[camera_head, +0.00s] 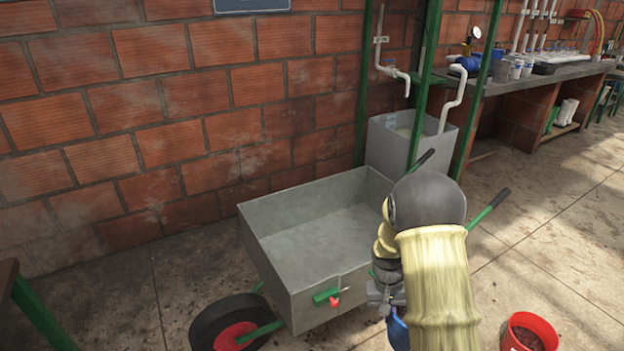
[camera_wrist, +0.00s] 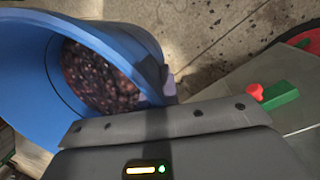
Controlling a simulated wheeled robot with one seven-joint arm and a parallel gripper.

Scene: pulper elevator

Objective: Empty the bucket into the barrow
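The blue bucket (camera_wrist: 30,75) fills the left of the wrist view, its mouth facing the camera, with dark reddish pulp (camera_wrist: 100,78) inside. Only a small blue part of the bucket (camera_head: 398,330) shows in the head view, below my gripper (camera_head: 386,297). My gripper appears shut on the bucket's rim; the fingertips are mostly hidden. The grey barrow (camera_head: 315,235) is just left of my gripper in the head view, and its tray looks empty. The bucket is beside the barrow, outside the tray.
The barrow's wheel (camera_head: 232,325) is at the lower left and its green handle (camera_head: 490,210) reaches right, behind my arm. A red bucket (camera_head: 528,332) with dark contents stands at the lower right. A grey tank (camera_head: 410,145) and green posts stand behind. Floor at right is open.

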